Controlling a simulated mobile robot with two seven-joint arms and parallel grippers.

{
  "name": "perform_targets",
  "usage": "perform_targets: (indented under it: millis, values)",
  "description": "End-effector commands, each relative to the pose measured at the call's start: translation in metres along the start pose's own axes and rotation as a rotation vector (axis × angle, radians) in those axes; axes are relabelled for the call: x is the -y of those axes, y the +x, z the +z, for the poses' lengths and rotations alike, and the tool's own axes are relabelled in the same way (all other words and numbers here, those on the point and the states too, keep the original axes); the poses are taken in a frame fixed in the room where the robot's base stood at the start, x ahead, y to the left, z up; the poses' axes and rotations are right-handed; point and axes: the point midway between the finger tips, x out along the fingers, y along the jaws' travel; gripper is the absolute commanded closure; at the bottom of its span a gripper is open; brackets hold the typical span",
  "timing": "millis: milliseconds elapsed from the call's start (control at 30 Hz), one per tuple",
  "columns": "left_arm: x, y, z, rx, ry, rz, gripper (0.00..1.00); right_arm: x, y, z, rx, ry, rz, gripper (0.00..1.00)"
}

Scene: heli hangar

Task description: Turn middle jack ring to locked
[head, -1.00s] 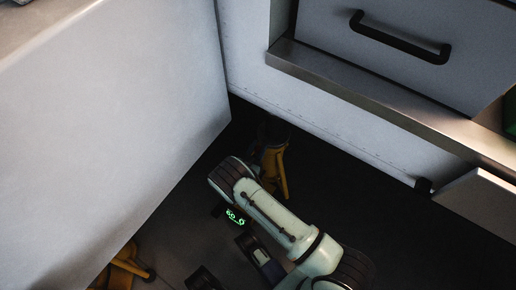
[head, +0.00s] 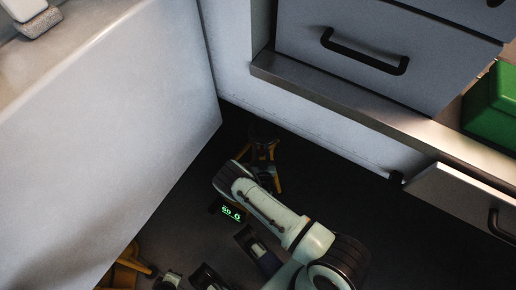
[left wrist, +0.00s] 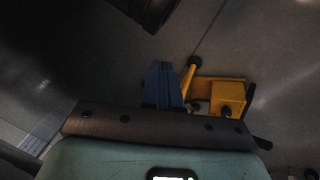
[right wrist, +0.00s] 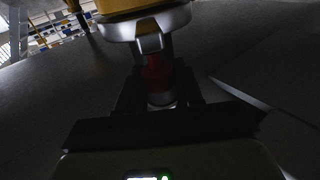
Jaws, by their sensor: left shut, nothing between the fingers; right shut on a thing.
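A yellow jack (head: 272,152) with splayed legs stands on the dark floor by the cabinet base in the head view; my right arm partly covers it. In the right wrist view my right gripper (right wrist: 158,98) is shut on a red part (right wrist: 157,72) below a metal collar (right wrist: 150,28) and a yellow body. I cannot read any lock marking. In the left wrist view my left gripper (left wrist: 163,68) is shut and empty. Its blue fingers are beside another yellow jack-like thing (left wrist: 220,92); contact is unclear. A yellow piece (head: 125,268) also shows at the head view's lower left.
A large pale panel (head: 95,150) blocks the left side. A cabinet with a drawer handle (head: 362,52) and a metal ledge (head: 340,110) overhangs at the upper right. A green box (head: 495,105) stands on the ledge.

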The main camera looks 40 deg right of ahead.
Motion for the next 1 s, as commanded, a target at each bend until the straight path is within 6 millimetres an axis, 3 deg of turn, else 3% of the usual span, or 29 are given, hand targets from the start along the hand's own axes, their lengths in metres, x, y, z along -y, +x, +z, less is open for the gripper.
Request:
perform_targets:
  millis: [200,667,700,767,1000]
  values:
    - [-0.002,-0.008,0.014,0.041,0.001,0.001,1.0,-0.009,-0.002,0.001,0.002,-0.002,-0.067,1.0]
    - [-0.002,-0.009,0.017,0.051,0.002,0.0,1.0,-0.012,-0.002,0.002,0.003,-0.004,-0.083,1.0]
    - [-0.002,-0.009,0.017,0.051,0.002,0.0,1.0,-0.012,-0.002,0.002,0.003,-0.004,-0.082,0.61]
    - [-0.002,-0.009,0.017,0.05,0.002,0.0,1.0,-0.012,-0.002,0.002,0.003,-0.004,-0.082,0.45]
    - [-0.002,-0.009,0.017,0.05,0.002,0.0,1.0,-0.011,-0.001,0.001,0.0,-0.002,-0.084,0.45]
